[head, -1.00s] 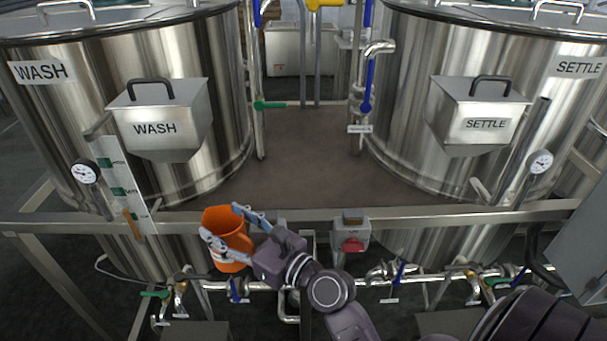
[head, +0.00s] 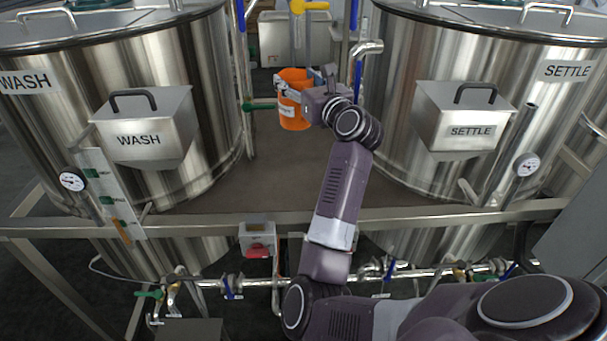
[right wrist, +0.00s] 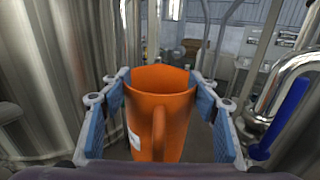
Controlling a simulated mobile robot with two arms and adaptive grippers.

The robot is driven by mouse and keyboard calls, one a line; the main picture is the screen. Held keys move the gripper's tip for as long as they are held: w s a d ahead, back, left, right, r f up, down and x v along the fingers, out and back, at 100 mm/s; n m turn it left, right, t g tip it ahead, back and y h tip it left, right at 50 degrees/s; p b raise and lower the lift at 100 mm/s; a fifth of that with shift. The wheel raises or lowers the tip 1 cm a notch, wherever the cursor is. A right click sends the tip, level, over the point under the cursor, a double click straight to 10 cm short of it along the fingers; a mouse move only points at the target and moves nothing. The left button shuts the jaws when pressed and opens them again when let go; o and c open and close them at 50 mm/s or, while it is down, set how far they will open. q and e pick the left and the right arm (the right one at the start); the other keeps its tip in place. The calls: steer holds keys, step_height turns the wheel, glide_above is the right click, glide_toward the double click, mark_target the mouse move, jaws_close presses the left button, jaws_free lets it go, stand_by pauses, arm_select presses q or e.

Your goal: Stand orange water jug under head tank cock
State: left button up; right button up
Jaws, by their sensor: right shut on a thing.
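The orange water jug (head: 294,112) is held upright in the gap between the two big tanks, over or near the far part of the brown deck. My right gripper (head: 298,82) is shut on it, with its fingers on both sides of the jug. In the right wrist view the jug (right wrist: 160,120) is between the blue finger pads, its handle facing the camera. A yellow-handled cock (head: 311,5) shows at the top edge, above and slightly right of the jug; whether it is the head tank cock is unclear. My left gripper is out of view.
The wash tank (head: 215,60) stands left and the settle tank (head: 395,110) right. A pipe with a green handle (head: 258,107) is just left of the jug; a blue-handled pipe (head: 355,80) is on its right. The brown deck (head: 270,175) is clear in front.

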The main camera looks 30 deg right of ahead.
steer(key=shift+d, duration=0.45)
step_height(320, 180, down, 20)
steer(key=shift+r, duration=0.25)
steer(key=o, duration=1.6)
steer(key=shift+f, duration=0.1)
steer(key=shift+c, duration=0.2)
steer(key=shift+s+a, duration=0.1)
steer(key=shift+s, duration=0.05)
steer(key=s+a+b, duration=0.1)
steer(key=s, duration=1)
steer(key=shift+s+a+b, duration=0.3)
steer(key=shift+s+a, duration=0.05)
steer(key=shift+a, duration=0.05)
